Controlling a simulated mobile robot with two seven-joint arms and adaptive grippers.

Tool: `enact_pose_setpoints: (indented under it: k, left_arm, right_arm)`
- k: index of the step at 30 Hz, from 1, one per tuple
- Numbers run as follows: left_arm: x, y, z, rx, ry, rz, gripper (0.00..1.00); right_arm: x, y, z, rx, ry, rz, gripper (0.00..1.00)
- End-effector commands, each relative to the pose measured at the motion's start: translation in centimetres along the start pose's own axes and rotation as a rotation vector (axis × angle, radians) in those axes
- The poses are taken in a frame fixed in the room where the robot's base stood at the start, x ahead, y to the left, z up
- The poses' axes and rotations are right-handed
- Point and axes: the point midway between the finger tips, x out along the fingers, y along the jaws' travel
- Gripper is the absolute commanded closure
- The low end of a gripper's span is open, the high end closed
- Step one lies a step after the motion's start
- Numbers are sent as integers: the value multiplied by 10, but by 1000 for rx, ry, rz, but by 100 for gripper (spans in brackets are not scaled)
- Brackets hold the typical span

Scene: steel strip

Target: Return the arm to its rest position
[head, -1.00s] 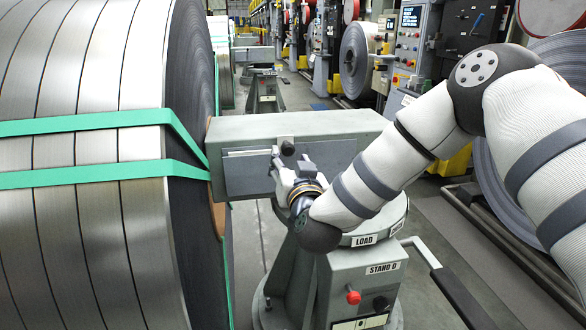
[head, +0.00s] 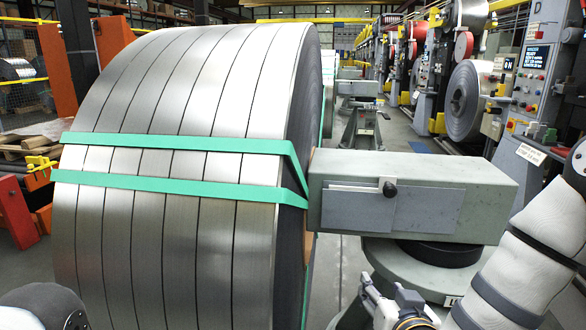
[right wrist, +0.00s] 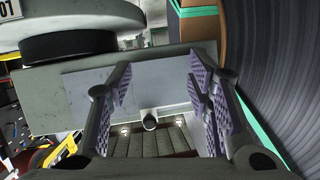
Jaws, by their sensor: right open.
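My right gripper (head: 372,290) is at the bottom of the head view, below the grey arm of the stand and right of the big coil. It is partly cut off by the picture's lower edge. In the right wrist view my right gripper (right wrist: 160,90) has its two purple-padded fingers spread wide, with nothing between them. The right forearm comes in from the lower right. A dark rounded part of my left arm (head: 42,305) shows at the lower left. My left gripper is out of the picture.
A large steel strip coil (head: 180,120) with green straps (head: 180,142) fills the left. The grey stand arm (head: 420,195) with a flat plate and black knob reaches to the coil. Control cabinets (head: 530,80) and smaller coils line the right. An aisle runs between.

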Motion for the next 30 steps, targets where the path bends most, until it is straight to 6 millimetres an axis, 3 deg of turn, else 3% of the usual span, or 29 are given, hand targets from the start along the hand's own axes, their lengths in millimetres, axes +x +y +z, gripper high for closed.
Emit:
enact_pose_setpoints:
  k: [1, 3, 6, 9, 12, 15, 18, 21, 30]
  left_arm:
    - [-6, 0, -3, 0, 16, 1, 54]
    - [-10, 0, -5, 0, 28, 1, 54]
    - [-16, 0, -8, 0, 44, 2, 54]
    - [-22, 1, -12, -1, 61, 3, 54]
    - [-27, 1, -14, -1, 75, 4, 54]
    - [-30, 1, -16, -1, 84, 4, 54]
    - [-32, 1, -17, -1, 88, 4, 54]
    - [-32, 1, -17, -1, 88, 4, 54]
    - [-31, 1, -16, -1, 86, 4, 54]
  right_arm:
    - [-16, 2, 44, -25, -134, -21, 54]
    - [-45, 10, 108, -50, -331, -37, 54]
    - [-103, 27, 188, -82, -611, -42, 54]
    - [-176, 50, 251, -110, -889, -21, 54]
    - [-250, 74, 290, -136, -1132, 15, 54]
    - [-306, 93, 307, -154, -1307, 55, 54]
    - [-338, 104, 313, -166, -1404, 81, 54]
    - [-349, 107, 315, -168, -1436, 90, 54]
    - [-348, 106, 315, -168, -1434, 90, 54]
